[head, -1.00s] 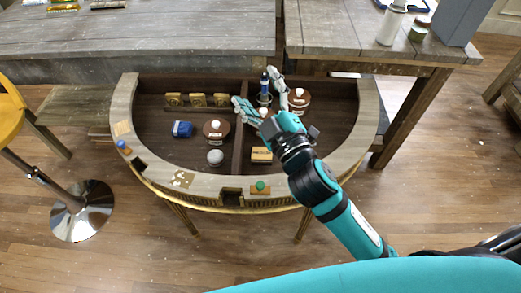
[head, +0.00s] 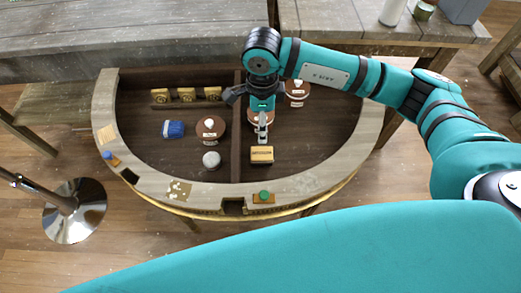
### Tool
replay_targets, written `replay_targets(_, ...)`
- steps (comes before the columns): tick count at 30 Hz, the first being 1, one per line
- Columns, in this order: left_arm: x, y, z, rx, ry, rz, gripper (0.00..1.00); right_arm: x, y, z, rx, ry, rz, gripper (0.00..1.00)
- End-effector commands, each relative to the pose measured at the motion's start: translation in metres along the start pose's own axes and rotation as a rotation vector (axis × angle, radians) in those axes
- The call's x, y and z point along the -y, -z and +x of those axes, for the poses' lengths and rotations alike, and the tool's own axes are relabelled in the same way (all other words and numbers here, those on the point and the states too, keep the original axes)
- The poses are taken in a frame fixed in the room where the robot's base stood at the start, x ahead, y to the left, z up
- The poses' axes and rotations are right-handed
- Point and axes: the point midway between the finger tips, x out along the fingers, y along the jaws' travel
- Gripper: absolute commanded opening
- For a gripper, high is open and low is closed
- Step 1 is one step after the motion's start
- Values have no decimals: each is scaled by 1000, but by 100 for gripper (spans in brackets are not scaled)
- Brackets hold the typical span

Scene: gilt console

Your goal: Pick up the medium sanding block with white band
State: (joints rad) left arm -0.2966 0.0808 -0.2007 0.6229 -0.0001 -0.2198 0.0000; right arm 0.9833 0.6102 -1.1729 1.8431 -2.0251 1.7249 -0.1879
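A yellow block with a printed label (head: 261,154) lies in the right half of the console's sunken tray. A blue block with some white on it (head: 174,129) lies in the left half. I cannot tell for sure which of these is the white-banded sanding block. My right gripper (head: 263,138) points down near the tray's divider, just behind the yellow block and seemingly apart from it. Its fingers overlap in this view, so its opening is unclear. It partly hides a brown round item (head: 253,120) behind it. My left gripper is out of view.
The half-round console rim (head: 338,172) surrounds the tray, and a dark divider (head: 236,150) splits it. A green knob (head: 264,195) sits on the front rim.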

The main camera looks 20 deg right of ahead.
Motion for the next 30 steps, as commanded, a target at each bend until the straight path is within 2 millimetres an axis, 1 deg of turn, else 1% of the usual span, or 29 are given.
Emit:
replay_targets(3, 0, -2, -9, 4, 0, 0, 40, -2, 1, 22, -4, -7, 0, 75)
replay_targets(12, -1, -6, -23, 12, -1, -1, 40, -3, 0, 86, 0, -8, -1, 75)
replay_targets(15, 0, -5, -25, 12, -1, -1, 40, -3, -1, 101, 1, -7, -1, 75)
replay_targets(20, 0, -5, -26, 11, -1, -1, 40, -2, -1, 112, 2, -4, -2, 75)
replay_targets(23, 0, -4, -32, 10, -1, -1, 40, -4, -1, 119, 2, -7, -1, 75)
replay_targets(27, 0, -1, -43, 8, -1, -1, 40, -5, 0, 140, 1, -8, 0, 75)
replay_targets(30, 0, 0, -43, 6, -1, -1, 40, -4, -1, 155, 3, -6, -1, 75)
